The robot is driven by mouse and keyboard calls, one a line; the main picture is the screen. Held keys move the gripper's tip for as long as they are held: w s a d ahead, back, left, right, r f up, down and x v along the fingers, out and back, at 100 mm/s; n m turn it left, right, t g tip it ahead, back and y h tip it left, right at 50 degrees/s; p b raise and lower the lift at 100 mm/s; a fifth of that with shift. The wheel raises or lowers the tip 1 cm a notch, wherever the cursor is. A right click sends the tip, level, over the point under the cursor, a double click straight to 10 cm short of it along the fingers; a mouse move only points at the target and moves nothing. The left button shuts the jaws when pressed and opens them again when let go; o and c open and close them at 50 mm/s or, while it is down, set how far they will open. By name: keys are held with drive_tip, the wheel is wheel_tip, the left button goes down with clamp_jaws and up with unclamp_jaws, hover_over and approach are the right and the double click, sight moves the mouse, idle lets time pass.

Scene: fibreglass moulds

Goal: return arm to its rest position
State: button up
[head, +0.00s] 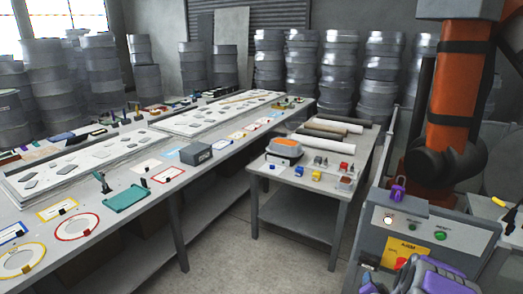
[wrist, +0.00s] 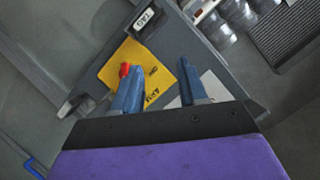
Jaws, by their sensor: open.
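My gripper (wrist: 158,88) shows in the wrist view as two blue fingers, apart, with nothing between them. Behind the fingers is a grey control cabinet with a yellow plate (wrist: 154,68) and a red knob (wrist: 125,69); the left finger partly covers the plate. In the head view my purple and grey arm is at the bottom right, in front of the cabinet (head: 478,238). The yellow plate (head: 398,247) and red knob (head: 401,263) show just above the arm. I cannot tell the distance from fingers to cabinet.
A purple padlock-like item (head: 398,189) sits on the cabinet top. An orange and black industrial arm (head: 455,100) stands behind it. A small table (head: 293,181) and a long mould bench (head: 150,200) are left. Grey floor (head: 235,240) is clear between them.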

drive_tip(key=s+a+r+n+g+y, duration=0.25)
drive_tip(key=s+a+r, duration=0.25)
drive_tip(key=a+r, duration=0.25)
drive_tip(key=s+a+r+n+g+y, duration=0.2)
drive_tip(key=s+a+r+n+g, duration=0.25)
drive_tip(key=a+r, duration=0.35)
drive_tip(key=s+a+r+n+g, duration=0.1)
drive_tip(key=s+a+r+g, duration=0.1)
drive_tip(key=s, duration=0.9)
drive_tip(key=s+a+r+n+g, duration=0.2)
drive_tip(key=s+a+r, duration=0.3)
drive_tip(key=s, duration=0.7)
drive_tip(key=s+a+r+n+g, duration=0.1)
drive_tip(key=s+a+r+g, duration=0.3)
drive_tip(key=s, duration=0.8)
drive_tip(key=shift+n, duration=0.3)
drive_tip(key=shift+d, duration=0.15)
